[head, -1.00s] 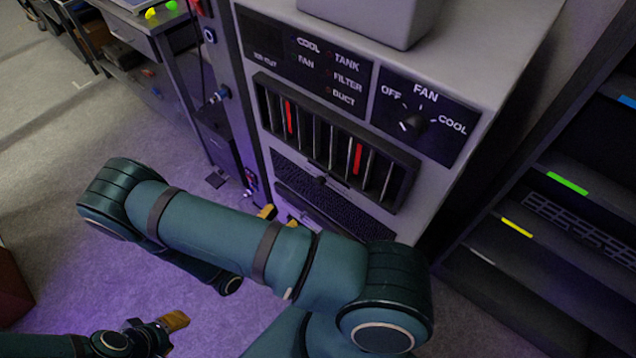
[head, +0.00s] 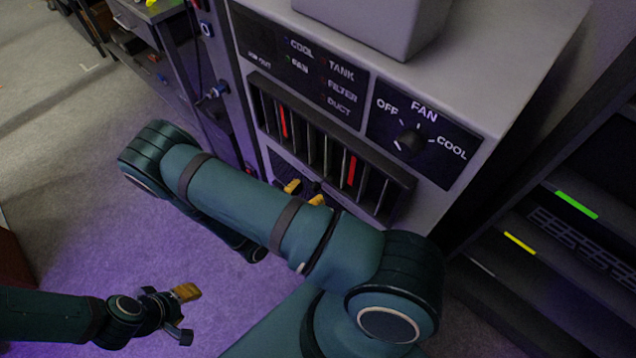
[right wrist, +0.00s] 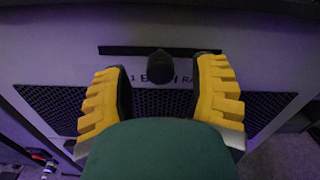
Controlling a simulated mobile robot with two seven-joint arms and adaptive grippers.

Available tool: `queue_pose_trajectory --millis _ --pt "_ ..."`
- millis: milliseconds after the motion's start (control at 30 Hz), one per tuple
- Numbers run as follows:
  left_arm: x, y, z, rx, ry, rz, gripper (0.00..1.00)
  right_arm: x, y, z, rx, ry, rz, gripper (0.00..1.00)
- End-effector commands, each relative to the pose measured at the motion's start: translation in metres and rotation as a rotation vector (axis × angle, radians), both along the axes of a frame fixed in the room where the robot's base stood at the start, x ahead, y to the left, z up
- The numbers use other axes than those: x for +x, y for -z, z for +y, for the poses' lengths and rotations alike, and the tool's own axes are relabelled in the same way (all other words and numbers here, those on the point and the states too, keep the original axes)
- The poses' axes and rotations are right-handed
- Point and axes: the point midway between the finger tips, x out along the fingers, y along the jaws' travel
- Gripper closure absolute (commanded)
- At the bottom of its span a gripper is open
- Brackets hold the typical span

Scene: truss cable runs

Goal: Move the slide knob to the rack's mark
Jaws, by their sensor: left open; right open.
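The slide knob (right wrist: 160,65) is a dark round knob on a black horizontal slot (right wrist: 125,50) in the grey rack front, seen in the right wrist view. It sits near the slot's middle. Printed lettering, partly hidden behind the knob, runs below the slot; I cannot make out which letters mark the rack position. My right gripper (right wrist: 164,90) is open, its yellow fingers on either side of the knob with visible gaps. It also shows in the head view (head: 304,193), in front of the rack's lower face. My left gripper (head: 185,312) is open and empty, over the floor.
The grey rack cabinet (head: 489,70) carries a fan dial (head: 412,140) and a row of slots with red strips (head: 351,171). A dark perforated grille (right wrist: 262,103) lies below the slide. Dark shelving (head: 560,240) stands at right.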

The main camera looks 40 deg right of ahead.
Motion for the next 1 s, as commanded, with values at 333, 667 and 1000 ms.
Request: queue_pose_trajectory --millis 333,667,1000 --pt "0.0 0.0 0.0 0.0 0.0 0.001 0.53 0.0 0.0 -0.004 0.0 -0.004 0.0 0.41" --pt "0.0 0.0 0.0 0.0 0.0 0.0 0.53 0.0 0.0 -0.004 0.0 -0.004 0.0 0.91" --pt "0.001 0.006 0.0 0.0 -0.001 -0.002 0.53 0.026 0.002 -0.002 0.0 -0.005 -0.007 1.0"
